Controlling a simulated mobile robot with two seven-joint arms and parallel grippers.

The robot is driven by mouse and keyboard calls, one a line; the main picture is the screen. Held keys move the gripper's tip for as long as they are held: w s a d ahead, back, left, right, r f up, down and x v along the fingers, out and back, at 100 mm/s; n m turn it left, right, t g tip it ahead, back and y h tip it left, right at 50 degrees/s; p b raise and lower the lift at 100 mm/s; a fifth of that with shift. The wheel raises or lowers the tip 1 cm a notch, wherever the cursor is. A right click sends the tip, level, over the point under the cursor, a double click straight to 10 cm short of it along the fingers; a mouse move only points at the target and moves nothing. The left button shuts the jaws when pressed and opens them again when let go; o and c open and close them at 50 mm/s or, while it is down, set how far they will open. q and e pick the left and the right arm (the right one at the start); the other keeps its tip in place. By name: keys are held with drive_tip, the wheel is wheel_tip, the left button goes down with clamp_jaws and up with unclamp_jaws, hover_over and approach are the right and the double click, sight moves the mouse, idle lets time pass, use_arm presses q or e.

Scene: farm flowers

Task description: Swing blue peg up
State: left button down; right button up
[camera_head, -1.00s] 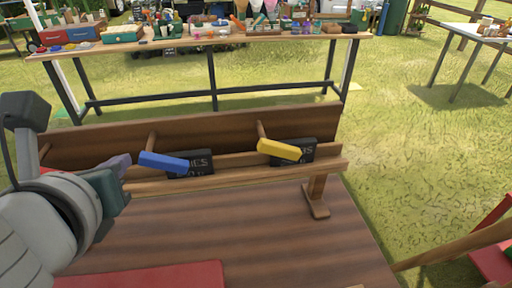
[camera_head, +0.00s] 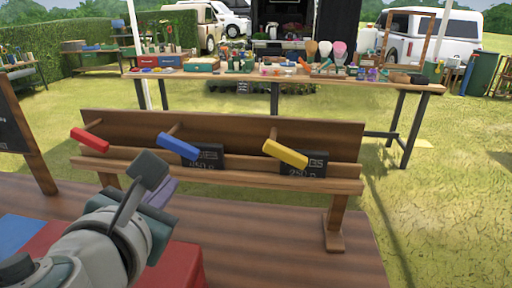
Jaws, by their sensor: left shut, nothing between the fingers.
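The blue peg (camera_head: 177,146) sticks out from the upper board of the brown wooden rack (camera_head: 235,129), left of its middle. Its coloured block slopes down to the right, in front of a black price card. My left gripper (camera_head: 160,190) is in front of the rack, below and slightly left of the blue peg. Its purple fingers look closed and empty, with a gap in the picture between them and the peg. My right gripper is not in view.
A red peg (camera_head: 90,140) and a yellow peg (camera_head: 285,153) stand on either side of the blue one. Black cards (camera_head: 303,163) rest on the rack's ledge. The brown table (camera_head: 290,245) is bare at front right. A crowded table (camera_head: 340,82) stands behind.

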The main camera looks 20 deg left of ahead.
sight(190, 162)
use_arm(q)
drive_tip(key=b+x, duration=0.1)
drive_tip(key=x, duration=0.8)
drive_tip(key=shift+b, duration=0.4)
drive_tip(key=shift+d+r+n+p, duration=0.1)
drive_tip(key=shift+d+n+p, duration=0.05)
drive_tip(key=shift+n+p, duration=0.2)
